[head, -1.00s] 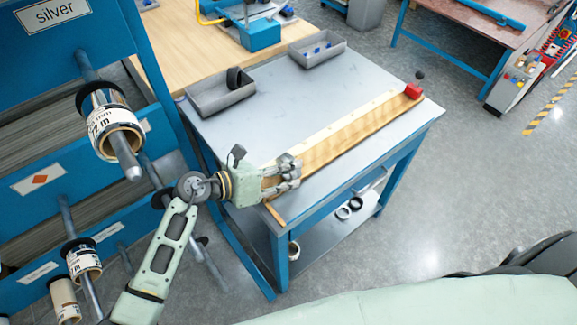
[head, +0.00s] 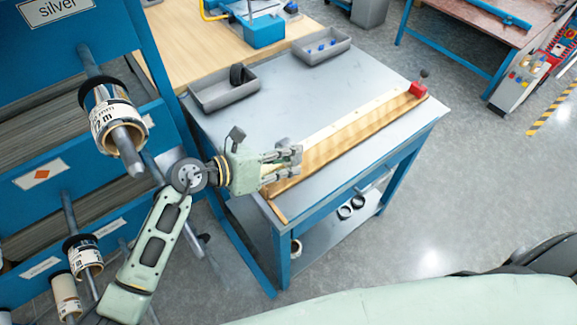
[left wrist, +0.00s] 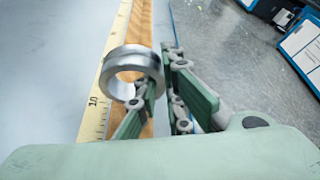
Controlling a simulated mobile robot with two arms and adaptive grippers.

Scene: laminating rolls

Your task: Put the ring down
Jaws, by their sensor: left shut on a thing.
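The ring (left wrist: 133,70) is a silver metal band in the left wrist view. My left gripper (left wrist: 160,75) is shut on its right-hand wall, with one finger partly behind or inside the ring. The ring appears over the wooden measuring board (left wrist: 145,28) and its pale scale (left wrist: 113,55); I cannot tell its exact height above them. In the head view my left gripper (head: 292,155) is over the near-left end of the board (head: 345,145). The ring cannot be made out there. My right gripper is not in view.
The board lies along the right side of the grey table (head: 300,100), with a red block (head: 419,90) at its far end. Two grey bins (head: 225,95) (head: 322,50) stand at the back. A blue rack with rolls (head: 110,115) stands left. The table's middle is clear.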

